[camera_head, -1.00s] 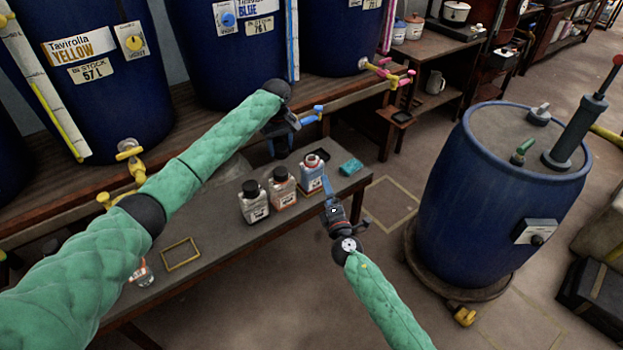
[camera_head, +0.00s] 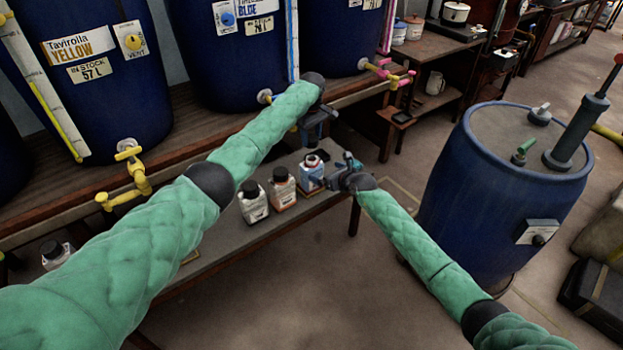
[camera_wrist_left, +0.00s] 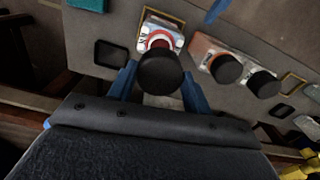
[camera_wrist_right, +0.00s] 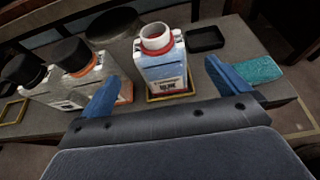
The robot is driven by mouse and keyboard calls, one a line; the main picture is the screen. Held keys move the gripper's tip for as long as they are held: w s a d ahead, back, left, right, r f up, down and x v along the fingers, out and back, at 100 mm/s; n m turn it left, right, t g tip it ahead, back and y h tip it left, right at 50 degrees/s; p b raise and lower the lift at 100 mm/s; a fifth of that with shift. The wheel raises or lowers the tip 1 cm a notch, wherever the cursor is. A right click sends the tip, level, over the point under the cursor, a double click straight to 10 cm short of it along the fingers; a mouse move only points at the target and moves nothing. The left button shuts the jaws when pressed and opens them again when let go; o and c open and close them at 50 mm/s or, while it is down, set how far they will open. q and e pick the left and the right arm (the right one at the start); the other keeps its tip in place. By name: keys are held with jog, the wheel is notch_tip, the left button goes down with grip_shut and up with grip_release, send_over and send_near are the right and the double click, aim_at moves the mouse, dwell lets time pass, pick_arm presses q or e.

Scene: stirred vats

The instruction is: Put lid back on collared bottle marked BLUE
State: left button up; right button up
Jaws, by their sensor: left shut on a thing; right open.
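The open bottle, white and blue with a red-rimmed neck (camera_head: 312,168), stands upright on the low table. Its label shows in the right wrist view (camera_wrist_right: 166,70), but I cannot read it surely. My left gripper (camera_head: 310,135) is shut on a round black lid (camera_wrist_left: 160,72). It holds the lid above and apart from the bottle, whose neck shows partly behind the lid in the left wrist view (camera_wrist_left: 161,40). My right gripper (camera_head: 337,173) is open. Its fingers (camera_wrist_right: 160,90) are spread to either side of the bottle, with gaps.
An orange-labelled bottle (camera_head: 283,188) and a white bottle (camera_head: 253,204), both black-capped, stand left of the open one. A small black tray (camera_wrist_right: 206,38) and a teal sponge (camera_wrist_right: 252,73) lie nearby. A large blue vat (camera_head: 490,200) stands at right.

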jog(key=shift+x, duration=6)
jog(key=shift+a+r, duration=0.1)
jog(key=shift+r, duration=0.05)
jog(key=c, duration=1.4)
pick_arm(q)
send_over(312, 159)
jog(key=shift+w+f, duration=0.1)
jog(key=shift+f, duration=2.4)
